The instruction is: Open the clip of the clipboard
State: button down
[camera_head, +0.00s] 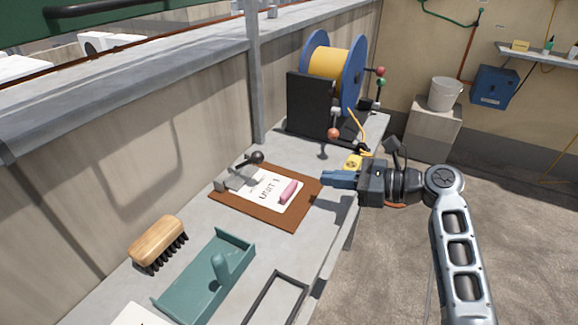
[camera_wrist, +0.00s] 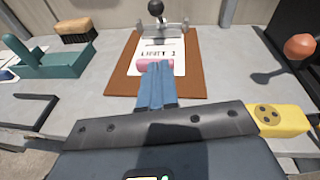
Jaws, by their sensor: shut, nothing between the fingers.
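The brown clipboard (camera_head: 292,218) lies flat on the grey ledge, with a white sheet (camera_head: 260,196) lettered "UNIT 1" on it. A metal clip (camera_head: 236,180) with a lever ending in a dark ball knob (camera_head: 257,157) sits at its far left edge. In the wrist view the clip (camera_wrist: 162,31) and knob (camera_wrist: 156,8) are at the top centre. A pink object (camera_head: 288,191) lies on the sheet. My gripper (camera_head: 325,179), with blue fingers, is shut and empty at the right side of the clipboard, apart from the clip. In the wrist view its fingertips (camera_wrist: 155,68) overlap the pink object's lower edge.
A wooden brush (camera_head: 158,240) and a teal tray (camera_head: 205,277) with an upright handle stand left of the clipboard. A dark open frame (camera_head: 277,300) lies nearer. A yellow cable reel (camera_head: 329,63) with blue flanges stands beyond. A concrete wall runs behind the ledge.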

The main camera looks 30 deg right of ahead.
aim_at(291, 185)
jog(key=x, duration=1)
jog(key=shift+w+a+r, duration=0.65)
jog(key=shift+a+r, duration=0.05)
jog(key=shift+r, duration=0.05)
jog(key=shift+w+a+r+p, duration=0.3)
jog(key=shift+w+a+r, duration=0.05)
jog(key=shift+w+a, duration=0.05)
